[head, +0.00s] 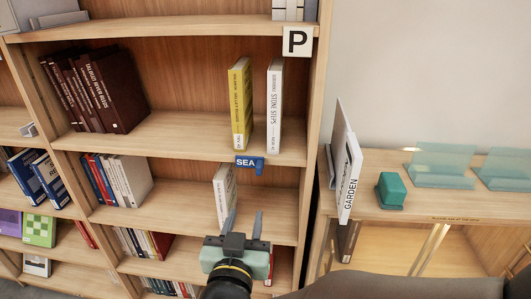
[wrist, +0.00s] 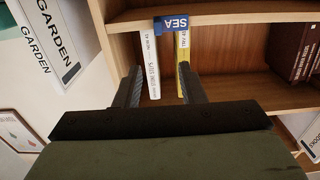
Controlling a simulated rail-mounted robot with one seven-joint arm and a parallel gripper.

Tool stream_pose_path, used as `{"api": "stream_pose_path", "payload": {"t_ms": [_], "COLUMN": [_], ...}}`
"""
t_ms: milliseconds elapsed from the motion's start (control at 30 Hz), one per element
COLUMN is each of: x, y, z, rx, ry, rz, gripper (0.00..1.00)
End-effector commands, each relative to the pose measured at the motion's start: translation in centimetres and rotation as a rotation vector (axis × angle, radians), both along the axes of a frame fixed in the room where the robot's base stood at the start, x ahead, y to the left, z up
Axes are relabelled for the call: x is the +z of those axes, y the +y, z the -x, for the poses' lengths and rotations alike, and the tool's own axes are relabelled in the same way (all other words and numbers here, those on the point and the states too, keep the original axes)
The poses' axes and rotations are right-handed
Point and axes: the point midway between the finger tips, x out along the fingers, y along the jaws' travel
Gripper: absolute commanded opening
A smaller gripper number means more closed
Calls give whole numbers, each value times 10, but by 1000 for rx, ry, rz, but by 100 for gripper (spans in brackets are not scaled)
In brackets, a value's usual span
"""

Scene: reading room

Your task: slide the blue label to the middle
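The blue label (head: 249,163), lettered SEA, sits on the front edge of a bookcase shelf (head: 190,151), right of that edge's middle. A small blue part sticks out at its right end. In the wrist view the label (wrist: 172,23) appears upside down at the top, on the shelf edge. My gripper (head: 244,220) is open and empty, below the label in the head view and in front of the shelf under it. In the wrist view the two fingers (wrist: 158,75) stand apart below the label in the picture, not touching it.
A yellow book (head: 240,103) and a white book (head: 274,105) stand above the label. Dark brown books (head: 108,92) lean at the shelf's left. The shelf edge left of the label is clear.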

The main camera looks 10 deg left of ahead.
Motion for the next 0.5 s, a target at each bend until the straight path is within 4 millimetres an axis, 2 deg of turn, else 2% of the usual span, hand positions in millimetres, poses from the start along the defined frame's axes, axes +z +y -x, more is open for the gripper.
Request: {"api": "stream_pose_path", "payload": {"t_ms": [167,500], "x": [1,2], "y": [2,13], "z": [-27,-101], "rx": [-6,-5], "ry": [0,1], "rz": [-1,-2], "gripper": [36,36]}}
